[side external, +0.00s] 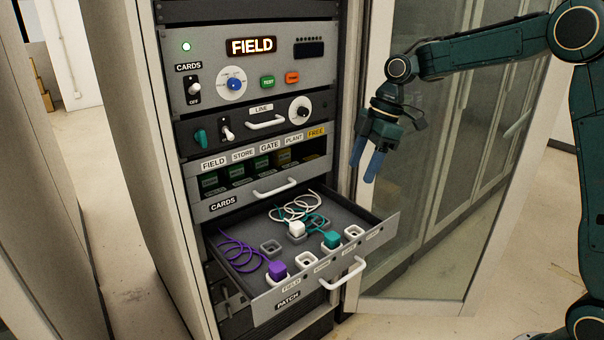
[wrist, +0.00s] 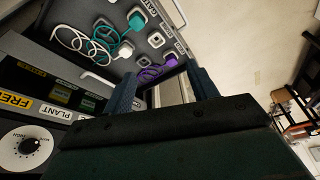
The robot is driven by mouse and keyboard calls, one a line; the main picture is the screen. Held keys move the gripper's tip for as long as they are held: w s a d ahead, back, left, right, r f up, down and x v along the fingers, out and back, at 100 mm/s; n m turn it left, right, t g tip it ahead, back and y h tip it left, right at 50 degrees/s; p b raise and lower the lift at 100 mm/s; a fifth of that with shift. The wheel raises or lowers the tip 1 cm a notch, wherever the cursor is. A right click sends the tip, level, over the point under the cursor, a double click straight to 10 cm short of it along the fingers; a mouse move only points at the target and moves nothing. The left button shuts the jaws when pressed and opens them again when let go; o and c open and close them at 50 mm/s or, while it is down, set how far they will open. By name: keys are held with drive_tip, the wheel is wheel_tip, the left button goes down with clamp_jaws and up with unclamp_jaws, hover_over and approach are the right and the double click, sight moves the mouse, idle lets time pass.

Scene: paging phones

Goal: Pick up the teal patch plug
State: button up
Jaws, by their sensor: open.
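The teal patch plug (side external: 332,239) is a small block with a teal coiled cord. It sits in the front row of the open patch drawer (side external: 233,253), between two empty white-rimmed sockets. It also shows at the top of the wrist view (wrist: 137,20). My gripper (side external: 364,172) is open and empty, fingers pointing down, above and to the right of the drawer and apart from the plug. Its two blue fingers (wrist: 162,88) show in the wrist view with nothing between them.
A white plug (side external: 296,229) with a white cord stands behind the teal one. A purple plug (side external: 277,270) is at the front left. The drawer handle (side external: 343,274) sticks out in front. A glass cabinet door (side external: 440,200) stands open at the right.

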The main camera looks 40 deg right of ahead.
drive_tip(key=w+d+f+n, duration=0.2)
drive_tip(key=w+f, duration=0.1)
drive_tip(key=f, duration=0.2)
drive_tip(key=w+d+f+n+g+y, duration=0.1)
drive_tip(key=w+d+f+n, duration=0.1)
drive_tip(key=f, duration=0.3)
drive_tip(key=shift+w+d+f+n, duration=0.25)
drive_tip(key=shift+w+f+n, duration=0.05)
drive_tip(key=shift+w, duration=0.35)
hover_over(334, 235)
drive_tip(key=d, duration=0.2)
drive_tip(key=shift+s+f, duration=0.1)
drive_tip(key=shift+f, duration=3.9)
drive_tip(key=shift+f, duration=0.1)
drive_tip(key=shift+x, duration=2.45)
drive_tip(key=shift+c, duration=0.5)
drive_tip(key=c, duration=1)
